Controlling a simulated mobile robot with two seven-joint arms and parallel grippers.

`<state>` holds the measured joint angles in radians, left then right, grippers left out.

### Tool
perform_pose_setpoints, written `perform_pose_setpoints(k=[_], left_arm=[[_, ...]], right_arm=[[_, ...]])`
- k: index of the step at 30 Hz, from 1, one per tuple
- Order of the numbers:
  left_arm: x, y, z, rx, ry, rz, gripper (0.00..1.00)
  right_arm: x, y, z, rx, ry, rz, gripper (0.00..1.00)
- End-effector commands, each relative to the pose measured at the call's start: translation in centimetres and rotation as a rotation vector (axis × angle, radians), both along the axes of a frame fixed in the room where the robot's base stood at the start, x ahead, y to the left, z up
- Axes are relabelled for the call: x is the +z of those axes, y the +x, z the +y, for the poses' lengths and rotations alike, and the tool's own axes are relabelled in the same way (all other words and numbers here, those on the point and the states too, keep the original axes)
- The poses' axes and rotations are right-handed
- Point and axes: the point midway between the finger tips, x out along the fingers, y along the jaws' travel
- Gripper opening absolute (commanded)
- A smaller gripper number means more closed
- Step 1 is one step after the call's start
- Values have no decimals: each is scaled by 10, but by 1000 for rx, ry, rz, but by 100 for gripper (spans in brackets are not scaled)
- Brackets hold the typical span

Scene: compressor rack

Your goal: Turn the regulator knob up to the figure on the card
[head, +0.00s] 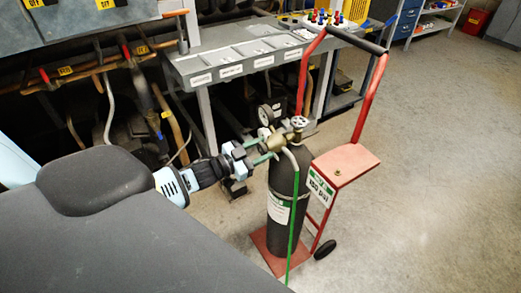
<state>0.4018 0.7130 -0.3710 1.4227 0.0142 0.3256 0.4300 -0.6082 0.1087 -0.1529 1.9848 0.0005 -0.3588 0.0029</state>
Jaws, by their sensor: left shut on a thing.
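A dark gas cylinder (282,212) stands upright on a red hand cart. A brass regulator (277,143) sits at its top, with a round gauge (266,115) whose reading is too small to make out. My left gripper (262,148) comes in from the left and is shut on the regulator knob at the regulator's left side; the fingers mostly hide the knob. A white card (320,188) with a green band on the cart's red shelf reads 150 psi. My right gripper is not in view.
The red cart (346,165) has tall handles and a wheel. A green hose (293,225) hangs in front of the cylinder. A grey bench (215,75) with labelled bins and pipework stand behind. The floor (430,180) to the right is clear.

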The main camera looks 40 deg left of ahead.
Motion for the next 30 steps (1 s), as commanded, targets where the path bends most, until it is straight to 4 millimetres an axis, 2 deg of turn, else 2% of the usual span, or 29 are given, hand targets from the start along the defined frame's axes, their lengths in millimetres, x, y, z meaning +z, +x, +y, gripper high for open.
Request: perform_pose_setpoints(k=[4,12,13,17,26,30], left_arm=[[0,0,0,0,71,-29,20],[0,0,0,0,78,-32,20],[0,0,0,0,77,-32,45],[0,0,0,-1,77,-31,62],[0,-1,0,0,77,-32,65],[0,-8,3,0,76,-30,65]], right_arm=[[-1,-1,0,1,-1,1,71],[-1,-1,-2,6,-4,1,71],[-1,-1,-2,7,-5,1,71],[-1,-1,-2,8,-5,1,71],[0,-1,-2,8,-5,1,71],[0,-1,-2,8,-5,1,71]])
